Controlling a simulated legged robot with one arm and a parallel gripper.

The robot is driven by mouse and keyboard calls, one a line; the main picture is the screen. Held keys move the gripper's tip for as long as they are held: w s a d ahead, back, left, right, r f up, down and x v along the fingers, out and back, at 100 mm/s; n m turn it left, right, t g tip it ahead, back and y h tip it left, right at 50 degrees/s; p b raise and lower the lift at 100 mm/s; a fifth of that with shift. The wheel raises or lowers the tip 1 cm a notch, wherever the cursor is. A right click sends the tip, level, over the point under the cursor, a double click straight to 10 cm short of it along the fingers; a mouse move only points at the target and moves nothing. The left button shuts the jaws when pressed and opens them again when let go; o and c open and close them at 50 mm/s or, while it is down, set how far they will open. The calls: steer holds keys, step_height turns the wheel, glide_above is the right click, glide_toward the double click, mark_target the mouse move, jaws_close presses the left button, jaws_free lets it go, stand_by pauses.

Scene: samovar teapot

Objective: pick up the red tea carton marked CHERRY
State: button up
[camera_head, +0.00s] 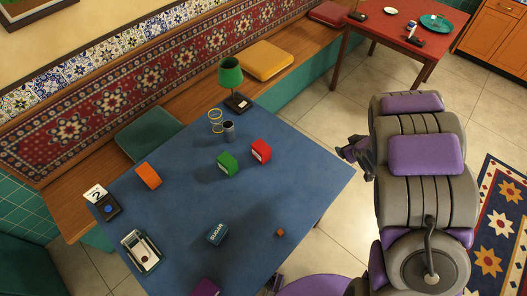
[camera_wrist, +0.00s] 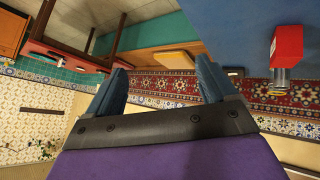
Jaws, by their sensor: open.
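The red carton (camera_head: 261,151) stands on the blue table (camera_head: 320,178), in its right part. A pale label shows on its lower side, too small to read. It also shows in the wrist view, where the red carton (camera_wrist: 288,45) is at the upper right, outside the space between my fingers. My gripper (camera_head: 352,152) is off the right edge of the table, apart from the carton. In the wrist view my gripper (camera_wrist: 160,68) has its two blue-grey fingers wide apart with nothing between them.
A green carton (camera_head: 228,164) stands just left of the red one. A dark grey canister (camera_head: 229,131) and a green lamp (camera_head: 230,73) stand behind. An orange box (camera_head: 148,175), a SUGAR box (camera_head: 217,234) and a small brown cube (camera_head: 280,232) are farther off. The table's right side is bare.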

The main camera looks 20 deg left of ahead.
steer(key=s+a+f+n+y, duration=0.1)
steer(key=a+f+n+y, duration=0.15)
steer(key=a+f, duration=0.45)
steer(key=g+y, duration=0.2)
steer(key=y, duration=0.5)
glide_toward(262, 148)
steer(key=shift+n+h, duration=0.25)
steer(key=shift+n, duration=0.1)
steer(key=x, duration=0.7)
steer(key=shift+a, duration=0.25)
steer(key=shift+w+a+f, duration=0.1)
steer(key=shift+f, duration=0.1)
steer(key=shift+w+d+r+b, duration=0.1)
steer(key=shift+w+d+b, duration=0.2)
steer(key=shift+b, duration=0.05)
steer(key=x, duration=0.6)
steer(key=shift+s+a+r+b, duration=0.15)
steer(key=shift+s+a+b, duration=0.1)
steer(key=shift+a+b, duration=0.15)
steer(key=shift+d+r, duration=0.2)
steer(key=shift+d, duration=0.25)
steer(key=shift+c, duration=0.3)
steer(key=shift+d+r, duration=0.1)
steer(key=shift+d, duration=0.25)
steer(key=shift+c, duration=1.4)
steer(key=shift+s+a, duration=0.15)
steer(key=shift+a, duration=0.4)
steer(key=c, duration=0.7)
steer(key=shift+d+f, duration=0.15)
steer(key=shift+f, duration=0.1)
